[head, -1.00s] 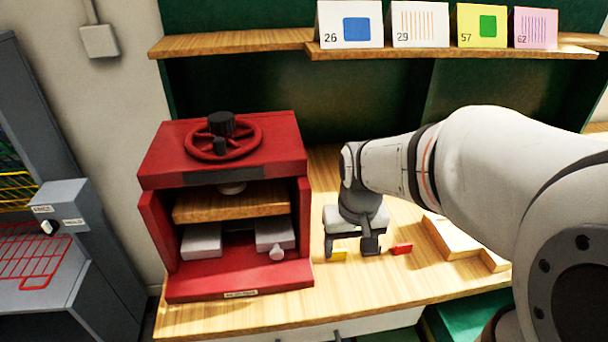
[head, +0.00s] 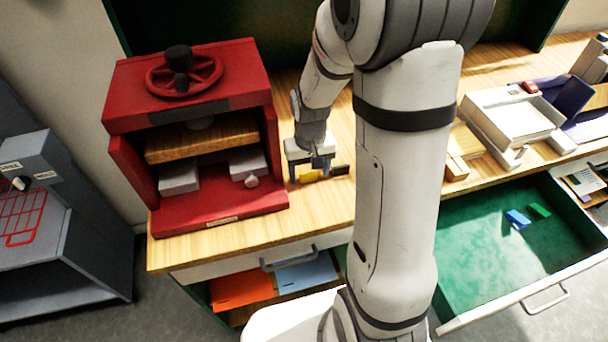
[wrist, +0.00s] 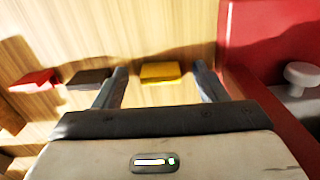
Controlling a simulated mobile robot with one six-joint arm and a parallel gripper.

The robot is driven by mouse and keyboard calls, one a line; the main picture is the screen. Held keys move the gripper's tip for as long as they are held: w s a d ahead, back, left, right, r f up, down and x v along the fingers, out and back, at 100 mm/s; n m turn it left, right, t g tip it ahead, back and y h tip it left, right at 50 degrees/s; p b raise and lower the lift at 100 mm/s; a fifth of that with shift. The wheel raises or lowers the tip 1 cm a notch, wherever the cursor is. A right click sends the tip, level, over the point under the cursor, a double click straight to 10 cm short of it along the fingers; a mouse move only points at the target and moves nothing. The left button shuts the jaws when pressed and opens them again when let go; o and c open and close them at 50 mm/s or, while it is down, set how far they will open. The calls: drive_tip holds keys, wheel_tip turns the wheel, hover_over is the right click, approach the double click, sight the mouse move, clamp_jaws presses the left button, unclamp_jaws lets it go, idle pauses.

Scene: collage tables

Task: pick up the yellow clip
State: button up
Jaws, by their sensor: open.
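The yellow clip (head: 308,176) lies on the wooden tabletop, just right of the red press. It also shows in the wrist view (wrist: 161,73), lying between the two fingers with a gap on each side. My gripper (head: 310,172) is open and low over the table, its fingers astride the clip and not closed on it. A dark clip (wrist: 88,78) lies just outside one finger, left of it in the wrist view. A red clip (wrist: 34,80) lies farther left there. My arm appears to hide the red clip in the head view.
The red press (head: 190,95) stands close beside my gripper; its wall (wrist: 265,45) is near one finger. Wooden blocks (head: 462,142) and a pale tray (head: 512,112) stand to the right. An open green-lined drawer (head: 490,240) juts out at the lower right.

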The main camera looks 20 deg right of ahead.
drive_tip(key=shift+f, duration=0.65)
drive_tip(key=shift+c, duration=0.5)
drive_tip(key=c, duration=0.9)
drive_tip(key=shift+r, duration=0.15)
drive_tip(key=shift+c, duration=0.2)
